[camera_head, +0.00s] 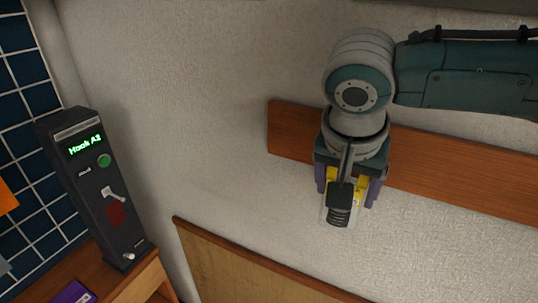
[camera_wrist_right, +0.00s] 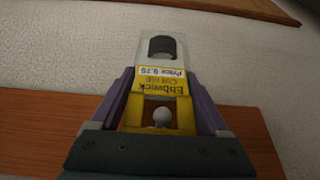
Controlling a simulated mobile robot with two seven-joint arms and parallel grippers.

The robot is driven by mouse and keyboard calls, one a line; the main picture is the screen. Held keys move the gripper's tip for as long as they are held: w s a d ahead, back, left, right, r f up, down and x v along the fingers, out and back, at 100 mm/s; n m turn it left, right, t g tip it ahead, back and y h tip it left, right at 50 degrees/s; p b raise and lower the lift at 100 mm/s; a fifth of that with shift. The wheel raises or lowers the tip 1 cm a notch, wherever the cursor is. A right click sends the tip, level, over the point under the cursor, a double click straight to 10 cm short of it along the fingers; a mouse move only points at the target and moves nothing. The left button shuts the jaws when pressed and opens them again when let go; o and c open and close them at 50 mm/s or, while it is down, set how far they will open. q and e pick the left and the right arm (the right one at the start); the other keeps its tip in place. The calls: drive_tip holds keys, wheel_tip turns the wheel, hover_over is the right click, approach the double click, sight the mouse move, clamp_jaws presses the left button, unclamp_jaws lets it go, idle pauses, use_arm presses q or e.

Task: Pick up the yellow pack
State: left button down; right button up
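The yellow pack (camera_wrist_right: 160,86) has a white label and a clear part with a black item at its far end. A round white knob shows in an opening in its near yellow part. The purple fingers of my right gripper (camera_wrist_right: 160,98) lie along both side edges of the pack and appear shut on it. In the head view the pack (camera_head: 362,190) is partly hidden behind a dark bar, and my right gripper (camera_head: 347,192) is around it, in front of the wall. My left gripper is not in view.
A wooden board (camera_head: 460,185) runs along the wall behind my right gripper. A wooden panel (camera_head: 235,270) is below; a purple item (camera_head: 74,293) lies at lower left.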

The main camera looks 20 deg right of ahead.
drive_tip(key=c, duration=0.9)
drive_tip(key=shift+r, duration=0.5)
drive_tip(key=s+a, duration=1.1)
drive_tip(key=a, duration=0.2)
drive_tip(key=shift+s+a+r, duration=0.25)
drive_tip(key=shift+s+a, duration=0.1)
drive_tip(key=shift+a, duration=0.05)
